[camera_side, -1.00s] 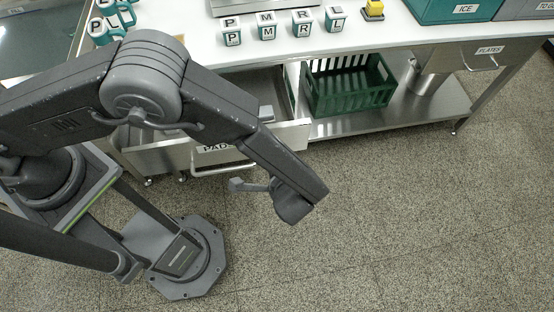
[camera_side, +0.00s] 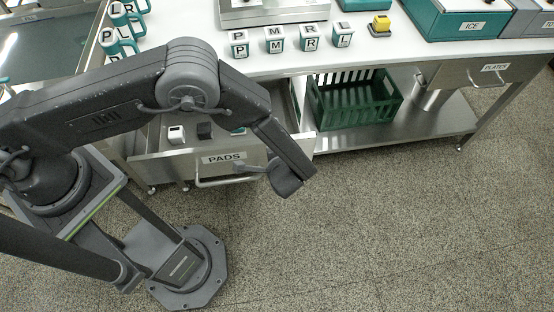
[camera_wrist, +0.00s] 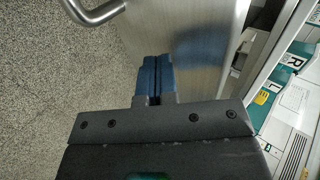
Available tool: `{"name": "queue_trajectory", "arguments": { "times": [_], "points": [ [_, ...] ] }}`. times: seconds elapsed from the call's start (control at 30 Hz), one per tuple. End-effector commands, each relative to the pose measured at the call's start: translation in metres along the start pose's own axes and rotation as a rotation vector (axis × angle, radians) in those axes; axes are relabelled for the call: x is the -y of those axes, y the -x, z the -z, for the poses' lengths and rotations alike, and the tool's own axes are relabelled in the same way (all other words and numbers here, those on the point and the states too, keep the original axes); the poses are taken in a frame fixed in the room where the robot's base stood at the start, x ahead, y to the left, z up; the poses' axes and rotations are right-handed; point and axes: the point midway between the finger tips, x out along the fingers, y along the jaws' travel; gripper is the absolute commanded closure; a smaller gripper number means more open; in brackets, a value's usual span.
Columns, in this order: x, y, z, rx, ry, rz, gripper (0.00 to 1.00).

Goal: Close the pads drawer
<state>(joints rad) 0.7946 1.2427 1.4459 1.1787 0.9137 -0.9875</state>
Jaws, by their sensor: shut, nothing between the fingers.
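The pads drawer (camera_side: 150,168) is pulled out under the left part of the counter, with its front labelled PADS and a bar handle (camera_side: 225,181) on it. A white block (camera_side: 176,134) and a dark block (camera_side: 204,130) show inside; my arm hides part of the interior. My gripper (camera_side: 241,167) is shut and empty, at the right part of the drawer front near the handle's right end. In the wrist view its blue fingers (camera_wrist: 153,75) lie against or just before the metal front (camera_wrist: 205,40), with the handle (camera_wrist: 95,10) at upper left. I cannot tell whether they touch.
A green crate (camera_side: 352,112) stands on the lower shelf right of the drawer. The plates drawer (camera_side: 490,70) is at the far right. Several lettered cups stand on the white counter (camera_side: 350,60).

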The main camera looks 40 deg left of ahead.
Motion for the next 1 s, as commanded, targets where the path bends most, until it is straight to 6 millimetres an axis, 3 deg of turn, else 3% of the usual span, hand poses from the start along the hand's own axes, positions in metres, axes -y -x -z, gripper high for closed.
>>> {"name": "queue_trajectory", "arguments": {
  "times": [0.37,1.0],
  "points": [
    [0.011,-0.011,-0.001,0.004,0.003,0.0,1.0],
    [0.104,-0.112,-0.001,0.005,0.003,0.003,1.0]
  ]
}}
